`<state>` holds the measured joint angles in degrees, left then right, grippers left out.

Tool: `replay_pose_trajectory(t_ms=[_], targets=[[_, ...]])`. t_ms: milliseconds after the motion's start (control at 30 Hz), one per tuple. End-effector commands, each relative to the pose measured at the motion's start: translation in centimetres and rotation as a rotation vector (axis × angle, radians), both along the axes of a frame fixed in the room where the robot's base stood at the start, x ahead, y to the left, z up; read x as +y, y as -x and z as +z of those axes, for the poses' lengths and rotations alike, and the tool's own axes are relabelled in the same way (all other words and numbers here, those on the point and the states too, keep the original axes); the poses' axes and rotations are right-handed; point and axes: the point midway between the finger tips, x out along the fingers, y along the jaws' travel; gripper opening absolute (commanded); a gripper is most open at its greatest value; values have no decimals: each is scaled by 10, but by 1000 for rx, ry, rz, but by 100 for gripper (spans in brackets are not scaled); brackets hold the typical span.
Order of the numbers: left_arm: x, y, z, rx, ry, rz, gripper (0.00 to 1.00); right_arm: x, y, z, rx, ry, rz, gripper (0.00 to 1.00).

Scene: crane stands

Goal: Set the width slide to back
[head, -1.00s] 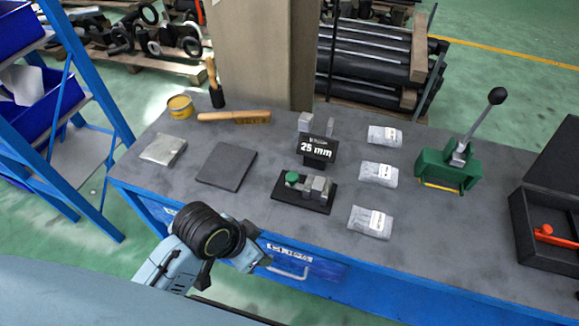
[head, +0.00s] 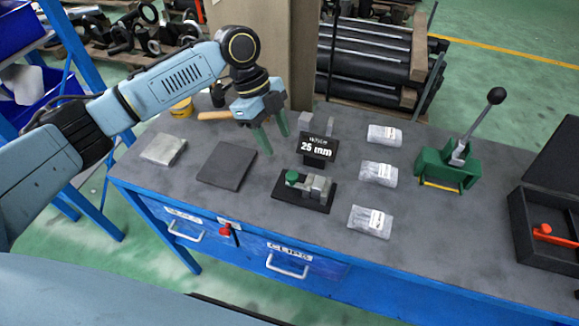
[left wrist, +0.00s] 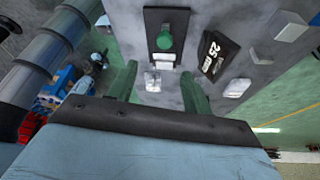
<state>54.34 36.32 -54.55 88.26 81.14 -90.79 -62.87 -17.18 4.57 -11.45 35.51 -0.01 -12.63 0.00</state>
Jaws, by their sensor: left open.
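A small fixture with a green knob (head: 292,176) and grey metal blocks (head: 317,187) sits on a black plate (head: 288,196) near the middle of the bench; it looks like the width slide. In the left wrist view the green knob (left wrist: 165,42) is on a dark plate, beyond my fingertips. A black sign reading 25 mm (head: 318,149) stands just behind it; its smaller top line is not legible. My left gripper (head: 271,137) is open and empty, green fingers pointing down, above the bench to the left of the sign and apart from the knob. My right gripper is not in view.
Several silvery bags (head: 378,173) lie right of the sign. A green lever press (head: 450,166) stands farther right, beside an open black case (head: 545,228). A dark flat pad (head: 226,167) and a wooden-handled tool (head: 214,116) lie left. A beige column rises behind the bench.

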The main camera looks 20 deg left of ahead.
Motion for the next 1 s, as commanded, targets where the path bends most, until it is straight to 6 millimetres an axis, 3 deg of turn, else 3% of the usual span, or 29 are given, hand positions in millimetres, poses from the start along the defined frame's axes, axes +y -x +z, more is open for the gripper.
replay_pose_trajectory(t_ms=[100, 267, 800, 1000], targets=[[12, -10, 17, -5, 6, -20, 50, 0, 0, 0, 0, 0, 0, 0], [13, -11, 16, -2, 11, -30, 50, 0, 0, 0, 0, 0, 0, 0], [-26, 1, -79, -3, 11, -30, 50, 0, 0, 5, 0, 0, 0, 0], [-33, 3, -97, -4, 12, -30, 50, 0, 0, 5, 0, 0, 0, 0]])
